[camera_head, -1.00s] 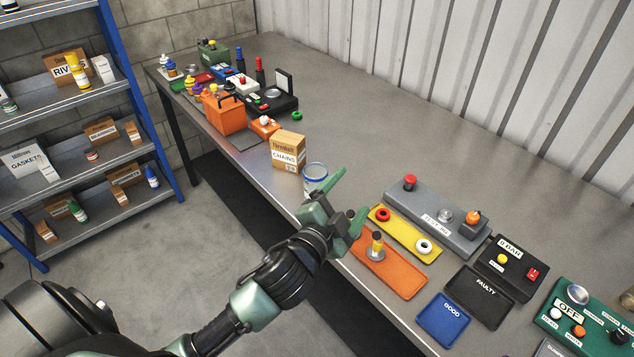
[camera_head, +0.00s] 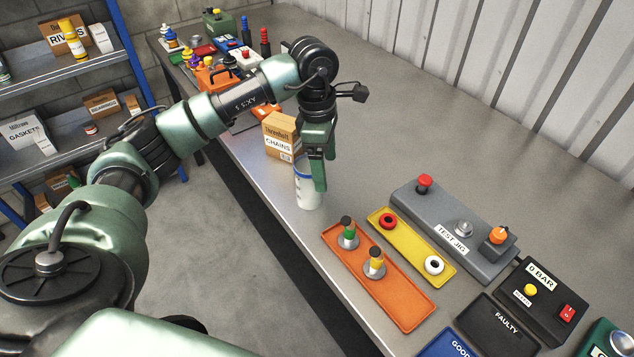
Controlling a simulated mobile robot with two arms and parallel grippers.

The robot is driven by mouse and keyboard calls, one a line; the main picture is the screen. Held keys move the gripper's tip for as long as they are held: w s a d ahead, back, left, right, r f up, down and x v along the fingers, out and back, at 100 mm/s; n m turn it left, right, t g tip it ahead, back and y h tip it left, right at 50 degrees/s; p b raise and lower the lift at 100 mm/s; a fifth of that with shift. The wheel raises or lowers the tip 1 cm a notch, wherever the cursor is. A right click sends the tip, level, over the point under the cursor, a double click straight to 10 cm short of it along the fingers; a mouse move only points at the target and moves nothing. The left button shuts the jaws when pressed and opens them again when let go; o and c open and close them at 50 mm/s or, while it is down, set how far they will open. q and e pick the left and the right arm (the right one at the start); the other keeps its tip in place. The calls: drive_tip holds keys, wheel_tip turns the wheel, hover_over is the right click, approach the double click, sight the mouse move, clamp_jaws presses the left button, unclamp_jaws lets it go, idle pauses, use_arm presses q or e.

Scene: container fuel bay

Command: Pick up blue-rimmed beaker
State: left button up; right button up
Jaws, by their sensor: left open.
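The blue-rimmed beaker (camera_head: 308,192) is a clear cylinder that stands upright on the grey bench near its front edge, beside the CHAINS box. My left gripper (camera_head: 315,178) points down from above at the beaker. It is open, with its green fingers at the beaker's upper part. One finger covers the beaker's right side, and part of the blue rim is hidden. I cannot tell whether the fingers touch the glass. My right gripper is not in view.
The CHAINS box (camera_head: 281,136) stands close behind the beaker. An orange tray (camera_head: 405,295) with two fittings, a yellow tray (camera_head: 412,250) and the grey TEST JIG (camera_head: 470,250) lie to the right. Bare bench extends behind the gripper. A blue-framed shelf (camera_head: 65,125) stands at left.

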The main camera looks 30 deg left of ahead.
sight(310, 184)
use_arm(q)
drive_tip(key=shift+y, duration=0.7)
drive_tip(key=a+f+p, duration=0.1)
drive_tip(key=f, duration=0.1)
drive_tip(key=a+f, duration=0.1)
drive_tip(key=f, duration=0.2)
drive_tip(key=a+f+p, duration=0.1)
drive_tip(key=a+f, duration=0.1)
drive_tip(key=shift+s+f+p, duration=0.35)
drive_tip(key=shift+f, duration=0.05)
drive_tip(key=shift+d+f, duration=0.1)
drive_tip(key=shift+f, duration=0.1)
drive_tip(key=c, duration=1.5)
drive_tip(key=shift+o, duration=0.2)
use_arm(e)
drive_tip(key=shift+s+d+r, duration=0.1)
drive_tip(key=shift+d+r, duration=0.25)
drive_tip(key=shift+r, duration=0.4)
use_arm(q)
drive_tip(key=shift+w+r, duration=0.1)
